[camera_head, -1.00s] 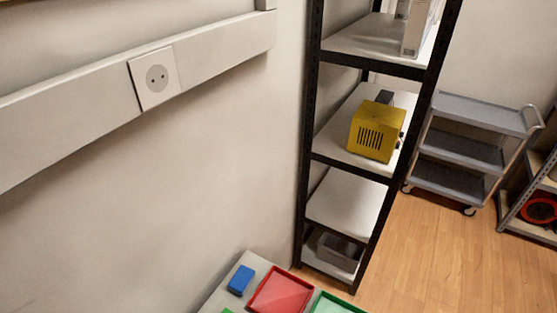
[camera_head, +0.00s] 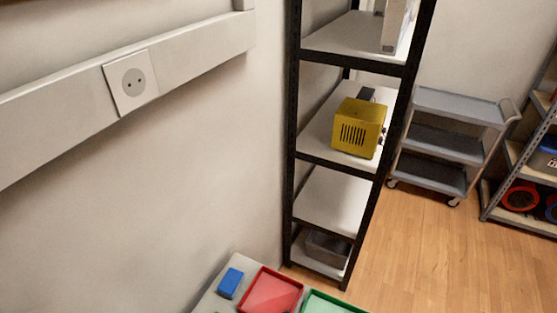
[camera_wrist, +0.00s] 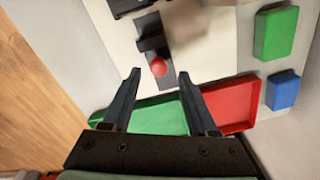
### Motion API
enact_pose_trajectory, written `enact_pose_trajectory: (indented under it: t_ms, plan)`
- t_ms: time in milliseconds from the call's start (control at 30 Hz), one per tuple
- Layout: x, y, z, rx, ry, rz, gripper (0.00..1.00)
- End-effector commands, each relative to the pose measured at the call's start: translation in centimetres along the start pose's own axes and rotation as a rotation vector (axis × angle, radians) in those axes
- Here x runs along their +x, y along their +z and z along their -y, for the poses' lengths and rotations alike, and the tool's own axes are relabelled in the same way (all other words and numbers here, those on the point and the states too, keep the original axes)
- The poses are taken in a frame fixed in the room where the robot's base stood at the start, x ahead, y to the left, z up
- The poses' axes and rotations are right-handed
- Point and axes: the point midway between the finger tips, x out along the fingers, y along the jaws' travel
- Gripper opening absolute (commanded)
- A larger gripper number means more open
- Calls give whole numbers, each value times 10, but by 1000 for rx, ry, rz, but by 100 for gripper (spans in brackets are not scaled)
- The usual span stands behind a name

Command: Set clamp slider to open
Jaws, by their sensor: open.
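In the wrist view, a red ball knob (camera_wrist: 159,67) sits on a dark slotted plate (camera_wrist: 167,79) on a pale surface; this looks like the clamp slider. A black block (camera_wrist: 150,32) stands just beyond the knob, at the plate's far end. My gripper (camera_wrist: 159,80) is open and empty, its two dark fingers pointing toward the knob. The knob appears between the fingertips in the picture; I cannot tell how far apart they are in depth. Neither the slider nor my gripper shows in the head view.
A red tray (camera_wrist: 232,104), a green tray (camera_wrist: 157,118), a green block (camera_wrist: 276,33) and a blue block (camera_wrist: 284,90) lie close by. The head view shows a wall socket (camera_head: 131,83), a black-framed shelf with a yellow device (camera_head: 358,127), and a grey cart (camera_head: 450,140).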

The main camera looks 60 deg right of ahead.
Motion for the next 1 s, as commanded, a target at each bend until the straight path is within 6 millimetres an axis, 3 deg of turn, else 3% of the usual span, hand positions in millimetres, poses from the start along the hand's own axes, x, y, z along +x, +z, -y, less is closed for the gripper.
enact_pose_trajectory:
  t_ms: [300,500,700,1000]
  plan:
    - [-67,0,1,0,-6,-3,59]
    - [-99,-1,1,2,-4,-3,59]
    - [-111,-1,0,2,-1,-2,59]
    - [-111,-1,0,1,-1,-1,59]
